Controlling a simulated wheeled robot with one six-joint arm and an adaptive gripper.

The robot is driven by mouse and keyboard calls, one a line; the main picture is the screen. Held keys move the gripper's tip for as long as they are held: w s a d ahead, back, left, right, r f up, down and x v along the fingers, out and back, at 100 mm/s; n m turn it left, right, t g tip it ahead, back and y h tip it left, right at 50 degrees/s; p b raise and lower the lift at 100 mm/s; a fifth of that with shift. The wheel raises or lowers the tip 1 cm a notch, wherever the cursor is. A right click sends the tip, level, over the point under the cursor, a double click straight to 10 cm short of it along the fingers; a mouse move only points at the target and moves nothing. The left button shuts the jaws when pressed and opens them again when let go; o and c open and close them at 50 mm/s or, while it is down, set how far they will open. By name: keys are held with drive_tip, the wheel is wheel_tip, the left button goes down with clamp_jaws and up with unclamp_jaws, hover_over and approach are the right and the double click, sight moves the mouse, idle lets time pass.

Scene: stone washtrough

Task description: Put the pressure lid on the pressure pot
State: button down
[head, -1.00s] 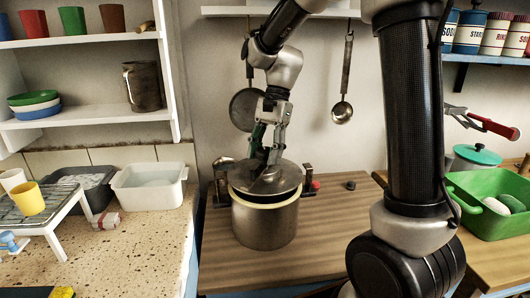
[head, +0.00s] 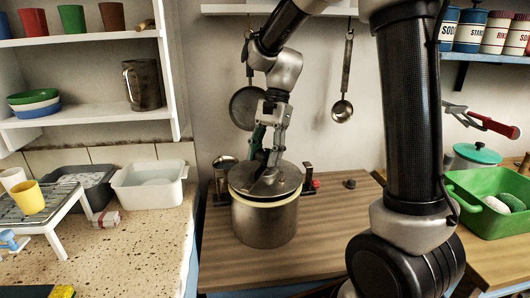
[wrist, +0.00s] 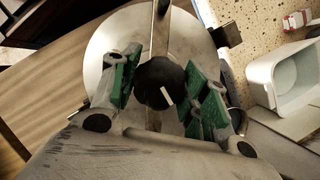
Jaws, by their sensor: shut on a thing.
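The pressure pot (head: 265,222) is a tall steel pot standing on the wooden worktop. The pressure lid (head: 285,180), a round metal disc with a bar across it and a black knob (wrist: 160,82), lies over the pot's mouth with a pale ring just under it. Whether it is fully seated I cannot tell. My gripper (head: 268,163) is above the lid, pointing down. In the wrist view my gripper (wrist: 158,90) has its green-padded fingers on both sides of the black knob, shut on the lid by it.
A white basin (head: 148,188) and a yellow cup (head: 28,198) stand on the left counter side. A green tub (head: 490,205) is at the right. A ladle (head: 343,108) and a pan (head: 246,110) hang behind. The worktop right of the pot is mostly clear.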

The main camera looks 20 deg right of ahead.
drive_tip(key=shift+f, duration=0.8)
idle(1.3)
drive_tip(key=c, duration=0.7)
unclamp_jaws()
drive_tip(key=o, duration=0.5)
drive_tip(key=shift+r, duration=3.5)
